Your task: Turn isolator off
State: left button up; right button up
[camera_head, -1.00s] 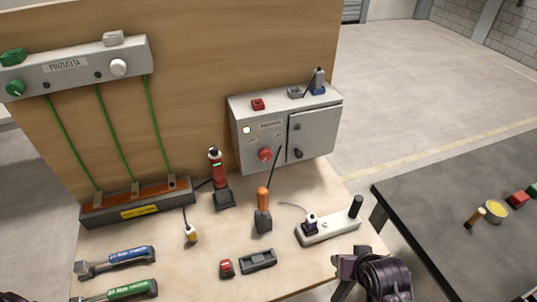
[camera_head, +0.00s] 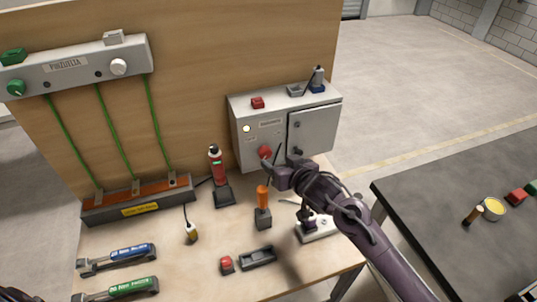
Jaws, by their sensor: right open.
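The isolator is a red rotary knob (camera_head: 265,151) on the front of the grey electrical box (camera_head: 285,122), which is fixed to the wooden board. A small lit white lamp (camera_head: 247,128) is at the knob's upper left. My right gripper (camera_head: 276,165) is open, just in front of and slightly below the knob. I cannot tell whether it touches the knob. Its arm comes up from the lower right and hides part of the bench. My left gripper is not in view.
An orange-handled tool (camera_head: 262,195) stands upright close below my right gripper. A red-and-black device (camera_head: 217,170) stands to its left. A white power strip (camera_head: 312,233) lies partly under my right arm. A dark side table (camera_head: 470,215) is at the right.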

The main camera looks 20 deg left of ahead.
aim_at(267, 155)
jog(key=shift+p+x, duration=0.6)
jog(key=shift+x, duration=2.9)
jog(key=shift+c, duration=0.3)
jog(key=c, duration=0.9)
jog(key=shift+s+a+f+n+t+h+b, duration=0.15)
jog(key=shift+n+h+b, duration=0.15)
jog(key=shift+n+b, duration=0.15)
jog(key=shift+a+n+t+h+b, duration=0.15)
jog(key=shift+n+h+b, duration=0.15)
jog(key=shift+n, duration=0.15)
jog(key=shift+d+n+t+h+b, duration=0.1)
jog(key=shift+n+t+h+b, duration=0.3)
jog(key=shift+n+h+b, duration=0.4)
